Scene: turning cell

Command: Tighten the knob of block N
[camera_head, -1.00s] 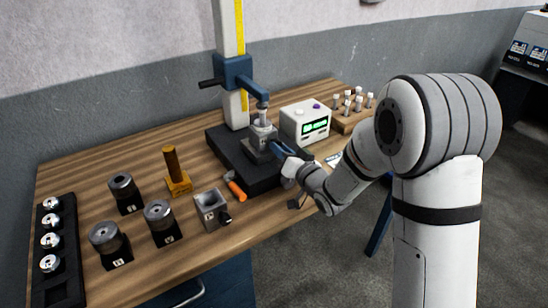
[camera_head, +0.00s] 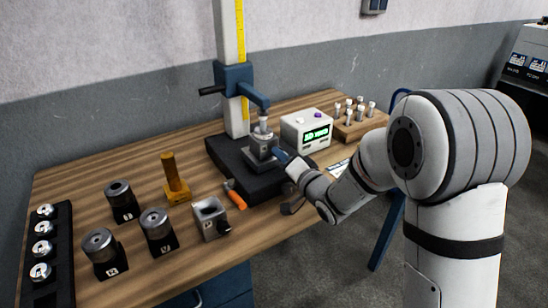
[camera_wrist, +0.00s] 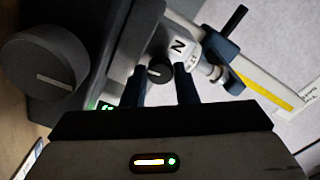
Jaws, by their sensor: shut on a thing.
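My gripper (camera_wrist: 164,76) is shut on this knob, one dark finger on each side. In the head view my gripper (camera_head: 281,157) reaches the block from the right, and the knob is hidden there.
The gauge stand (camera_head: 233,77) rises behind the block. A large dark knob (camera_wrist: 45,62) is close at left in the wrist view. A display box (camera_head: 306,130) stands right of the block. An orange-handled tool (camera_head: 236,196) and several other blocks lie left.

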